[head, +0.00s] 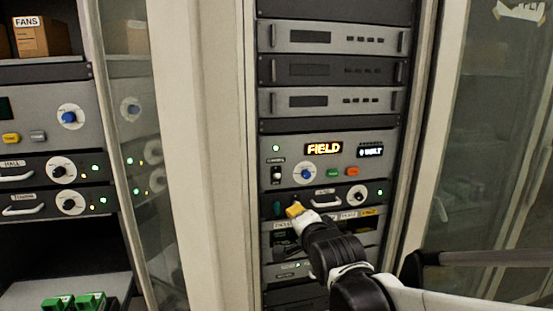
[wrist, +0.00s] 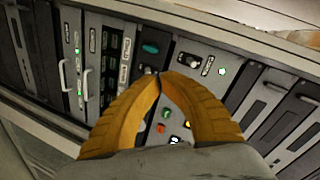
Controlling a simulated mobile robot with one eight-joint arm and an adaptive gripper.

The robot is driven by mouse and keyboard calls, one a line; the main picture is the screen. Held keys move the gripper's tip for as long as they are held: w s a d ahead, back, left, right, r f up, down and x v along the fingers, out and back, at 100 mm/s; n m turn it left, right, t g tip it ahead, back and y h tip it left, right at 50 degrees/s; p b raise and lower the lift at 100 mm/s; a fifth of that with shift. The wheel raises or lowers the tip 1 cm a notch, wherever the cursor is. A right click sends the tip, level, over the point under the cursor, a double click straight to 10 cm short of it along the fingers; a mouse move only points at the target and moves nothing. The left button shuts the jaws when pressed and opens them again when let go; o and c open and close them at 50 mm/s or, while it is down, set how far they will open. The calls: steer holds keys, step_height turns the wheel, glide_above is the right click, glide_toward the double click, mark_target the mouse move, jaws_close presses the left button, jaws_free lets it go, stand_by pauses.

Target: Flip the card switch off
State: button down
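The grey rack unit (head: 335,143) carries an orange lit "FIELD" display. At its left edge, a small switch (head: 275,175) sits under a tiny dark label and a lit green lamp (head: 276,148). In the wrist view, the switch (wrist: 189,60) is beside its label and the green lamp (wrist: 221,70). Its lever position is too small to tell. My gripper (head: 294,210) has yellow fingers and is below the switch, in front of the lower units. In the wrist view, my gripper (wrist: 158,75) has its fingertips together, empty, apart from the switch.
A blue knob (head: 306,174), green button (head: 332,173) and orange button (head: 352,171) share the unit's face. Below are a drawer handle (head: 327,200) and black knob (head: 358,194). Pale cabinet posts and a glass door (head: 480,150) flank the rack.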

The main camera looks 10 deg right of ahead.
mark_target(276, 166)
steer(key=w+r+m+t, duration=0.1)
steer(key=w+r, duration=0.1)
steer(key=w, duration=0.3)
steer(key=w+r+m+t+p, duration=0.1)
steer(key=w+r+m, duration=0.1)
steer(key=w, duration=0.3)
steer(key=w+r+m+t, duration=0.1)
steer(key=w+r+m, duration=0.1)
steer(key=w, duration=0.3)
steer(key=shift+w+a+p, duration=0.1)
steer(key=shift+a+p, duration=0.15)
steer(key=shift+p, duration=0.1)
steer(key=shift+w+r, duration=0.2)
steer(key=shift+w, duration=0.35)
steer(key=shift+f, duration=0.1)
